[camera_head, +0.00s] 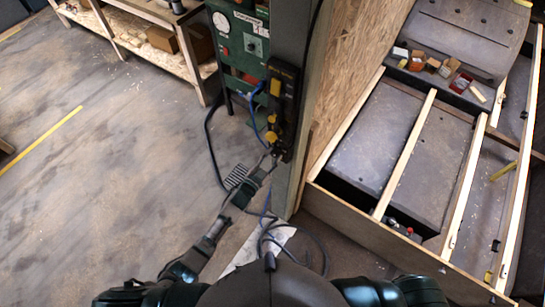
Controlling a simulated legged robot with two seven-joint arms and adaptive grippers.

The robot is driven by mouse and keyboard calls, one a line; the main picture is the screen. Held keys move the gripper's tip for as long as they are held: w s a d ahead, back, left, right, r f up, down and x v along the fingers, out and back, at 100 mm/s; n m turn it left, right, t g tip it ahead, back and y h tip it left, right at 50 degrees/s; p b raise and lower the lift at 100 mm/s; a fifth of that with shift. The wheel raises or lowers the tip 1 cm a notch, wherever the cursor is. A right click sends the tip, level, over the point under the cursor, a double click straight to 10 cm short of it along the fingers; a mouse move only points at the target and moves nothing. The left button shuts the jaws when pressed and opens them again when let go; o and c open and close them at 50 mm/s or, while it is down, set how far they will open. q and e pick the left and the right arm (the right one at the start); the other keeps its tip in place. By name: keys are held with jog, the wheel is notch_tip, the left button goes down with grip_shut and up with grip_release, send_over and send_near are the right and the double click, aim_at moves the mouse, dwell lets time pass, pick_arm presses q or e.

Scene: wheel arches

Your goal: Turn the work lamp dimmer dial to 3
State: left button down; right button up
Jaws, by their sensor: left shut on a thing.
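A tall narrow black control box (283,98) is mounted on the grey post, with yellow parts on its face. The work lamp dimmer dial (270,137) appears to be the yellow knob low on this box; its marks and setting are too small to read. My left gripper (275,150) reaches up from below and is shut at the dial, partly covering it. My right gripper is outside the view; only a dark part of my right arm shows at the bottom edge.
A green cabinet (240,45) with a gauge stands behind the post (293,40). Blue and black cables hang beside the box and coil on the floor. A wooden shelf (150,20) is at upper left. A timber-framed bed (385,150) with small boxes fills the right. Left floor is clear.

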pick_arm(q)
jog(key=m, duration=0.5)
jog(key=shift+b, duration=0.35)
jog(key=shift+f, duration=0.1)
jog(key=c, duration=0.8)
grip_release()
jog(key=shift+o, duration=0.2)
jog(key=shift+s, duration=0.1)
jog(key=v, duration=1.2)
jog(key=shift+a, duration=0.1)
